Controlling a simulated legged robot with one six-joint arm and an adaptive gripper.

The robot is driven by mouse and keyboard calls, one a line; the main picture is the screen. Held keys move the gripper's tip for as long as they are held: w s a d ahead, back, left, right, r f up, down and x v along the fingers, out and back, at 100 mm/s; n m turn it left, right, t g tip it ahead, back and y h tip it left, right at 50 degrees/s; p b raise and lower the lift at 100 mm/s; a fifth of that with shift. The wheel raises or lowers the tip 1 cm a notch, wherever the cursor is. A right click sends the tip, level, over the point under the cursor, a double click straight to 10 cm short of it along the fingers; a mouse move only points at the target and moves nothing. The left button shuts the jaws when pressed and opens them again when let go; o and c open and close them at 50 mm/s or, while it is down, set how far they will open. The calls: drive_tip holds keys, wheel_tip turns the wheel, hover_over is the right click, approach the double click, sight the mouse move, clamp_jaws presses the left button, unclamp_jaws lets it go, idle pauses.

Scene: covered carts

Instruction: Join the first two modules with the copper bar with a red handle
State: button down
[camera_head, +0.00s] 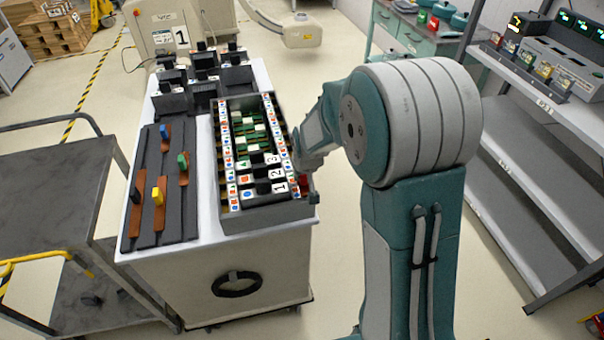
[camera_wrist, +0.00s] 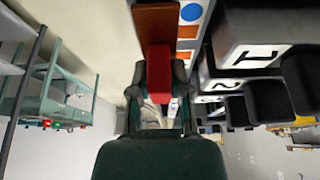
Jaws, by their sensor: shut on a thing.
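The copper bar (camera_wrist: 157,22) with a red handle (camera_wrist: 158,75) is in my gripper (camera_wrist: 160,92), whose fingers stand on both sides of the handle in the wrist view. In the head view my gripper is mostly hidden by my arm, and a bit of the red handle (camera_head: 304,181) shows by the right wall of the grey module box (camera_head: 268,214). Inside the box, module 1 (camera_head: 280,188) is nearest, with module 2 (camera_head: 277,174) and module 3 (camera_head: 272,159) behind it. White tiles with orange and blue marks line both sides. I cannot tell whether the bar touches the box.
Left of the box, a dark rack (camera_head: 171,225) holds copper bars with blue (camera_head: 164,131), green (camera_head: 183,161) and yellow (camera_head: 158,195) handles. Black blocks (camera_head: 204,60) stand behind it. A grey cart (camera_head: 50,190) is left; a shelf (camera_head: 540,150) is right.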

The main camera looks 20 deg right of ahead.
drive_tip(key=shift+c, duration=2.4)
unclamp_jaws()
drive_tip(key=v, duration=1.1)
drive_tip(key=shift+s+r, duration=0.2)
drive_tip(key=shift+r, duration=0.15)
drive_tip(key=s+r, duration=0.4)
drive_tip(key=s, duration=0.7)
drive_tip(key=s+r+t, duration=0.1)
drive_tip(key=s+r, duration=0.3)
drive_tip(key=s, duration=0.8)
drive_tip(key=shift+r, duration=0.3)
